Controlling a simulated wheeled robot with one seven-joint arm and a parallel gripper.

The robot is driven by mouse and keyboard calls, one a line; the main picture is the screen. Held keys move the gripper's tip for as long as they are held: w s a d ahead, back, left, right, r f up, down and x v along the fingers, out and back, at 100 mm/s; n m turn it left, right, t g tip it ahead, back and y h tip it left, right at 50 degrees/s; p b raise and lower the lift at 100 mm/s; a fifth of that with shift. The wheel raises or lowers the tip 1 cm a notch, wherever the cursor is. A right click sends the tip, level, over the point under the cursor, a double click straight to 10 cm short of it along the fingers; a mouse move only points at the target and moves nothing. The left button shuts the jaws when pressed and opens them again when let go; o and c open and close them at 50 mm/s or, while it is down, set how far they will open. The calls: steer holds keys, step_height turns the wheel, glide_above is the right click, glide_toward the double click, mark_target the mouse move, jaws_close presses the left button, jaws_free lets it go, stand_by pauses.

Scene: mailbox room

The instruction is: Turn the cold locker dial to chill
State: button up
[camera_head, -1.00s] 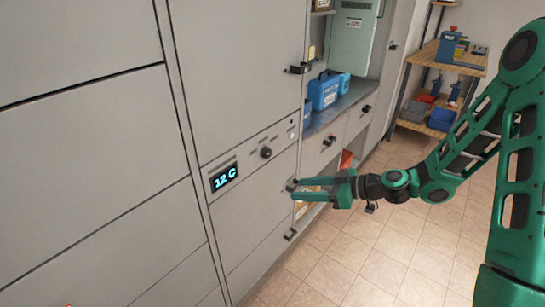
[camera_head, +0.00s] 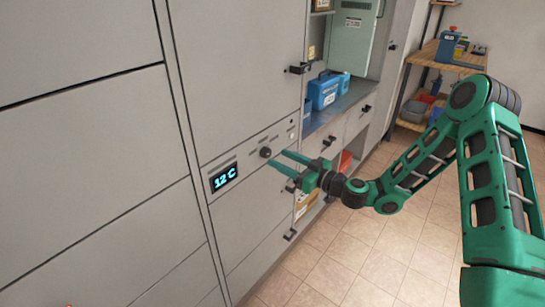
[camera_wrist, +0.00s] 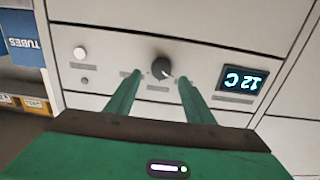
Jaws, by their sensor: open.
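The cold locker dial (camera_head: 265,153) is a small round black knob on a grey control strip, right of a display (camera_head: 224,177) that reads 12 C. My green gripper (camera_head: 277,158) is open, its two fingers pointing at the strip close to the dial. In the wrist view the dial (camera_wrist: 161,70) shows a light pointer mark and lies beyond and between the two fingertips (camera_wrist: 160,78). The fingers appear apart from it. The display (camera_wrist: 242,79) appears upside down there. Small labels around the dial are too small to read.
A white button (camera_wrist: 80,53) sits on the strip beside the dial. A black door handle (camera_head: 299,69) juts out above, and more handles lie right. Blue boxes (camera_head: 324,91) stand on a shelf. The tiled floor (camera_head: 350,262) in front is clear.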

mark_target(269, 153)
steer(key=shift+x, duration=2.1)
steer(key=c, duration=1)
